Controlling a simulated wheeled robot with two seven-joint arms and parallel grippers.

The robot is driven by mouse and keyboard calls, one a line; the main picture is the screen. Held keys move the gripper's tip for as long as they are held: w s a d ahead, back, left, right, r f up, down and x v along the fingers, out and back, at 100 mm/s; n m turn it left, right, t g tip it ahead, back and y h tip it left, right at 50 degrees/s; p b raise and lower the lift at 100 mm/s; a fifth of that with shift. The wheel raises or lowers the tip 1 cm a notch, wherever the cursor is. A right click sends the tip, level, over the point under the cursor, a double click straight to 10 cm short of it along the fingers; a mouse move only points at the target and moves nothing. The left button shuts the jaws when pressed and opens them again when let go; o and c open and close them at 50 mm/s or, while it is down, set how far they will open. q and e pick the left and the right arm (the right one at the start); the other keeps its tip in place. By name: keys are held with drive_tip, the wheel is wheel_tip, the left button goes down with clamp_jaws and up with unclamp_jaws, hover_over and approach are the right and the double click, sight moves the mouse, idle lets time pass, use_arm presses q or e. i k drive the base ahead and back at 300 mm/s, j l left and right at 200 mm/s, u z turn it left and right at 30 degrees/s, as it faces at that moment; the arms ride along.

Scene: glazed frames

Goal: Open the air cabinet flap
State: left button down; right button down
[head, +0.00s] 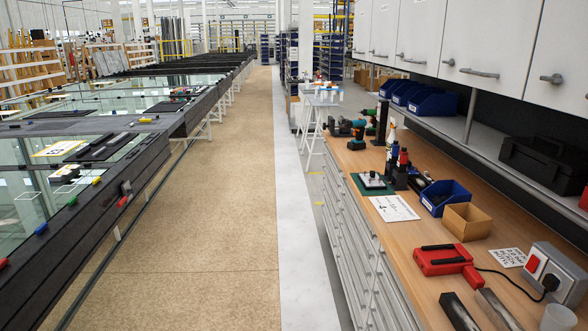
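A row of white wall cabinets hangs over the workbench at the upper right. Several flaps show, and all look shut: the nearest flap (560,48), a second flap (495,38), a third flap (423,32) and others farther back. Metal handles sit near their lower edges: one handle (551,79) on the nearest flap, a longer bar handle (480,73) on the second, and another handle (412,60) on the third. The nearest flap is cut off by the picture's edge. I cannot tell which flap is the air cabinet's. Neither of my grippers is in view.
A wooden workbench (410,245) over grey drawers (365,250) runs below, holding a red tool (441,261), a cardboard box (466,222), and a blue bin (445,197). A shelf carries a black case (545,163). The aisle floor (220,220) is clear; a glass-laden table (85,215) stands left.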

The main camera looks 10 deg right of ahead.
sight(421, 28)
drive_tip(key=i+z, duration=0.4)
drive_tip(key=i+j+z, duration=0.2)
drive_tip(key=z, duration=0.2)
drive_tip(key=i+j+z, duration=0.25)
drive_tip(key=z, duration=0.55)
drive_tip(key=i+j+z, duration=0.15)
drive_tip(key=z, duration=0.2)
drive_tip(key=i+j+z, duration=0.1)
drive_tip(key=j+z, duration=0.3)
drive_tip(key=i+j+z, duration=0.1)
drive_tip(key=z, duration=0.25)
drive_tip(key=i+j+z, duration=0.2)
drive_tip(key=j, duration=0.9)
drive_tip(key=j+z, duration=0.15)
drive_tip(key=j, duration=0.95)
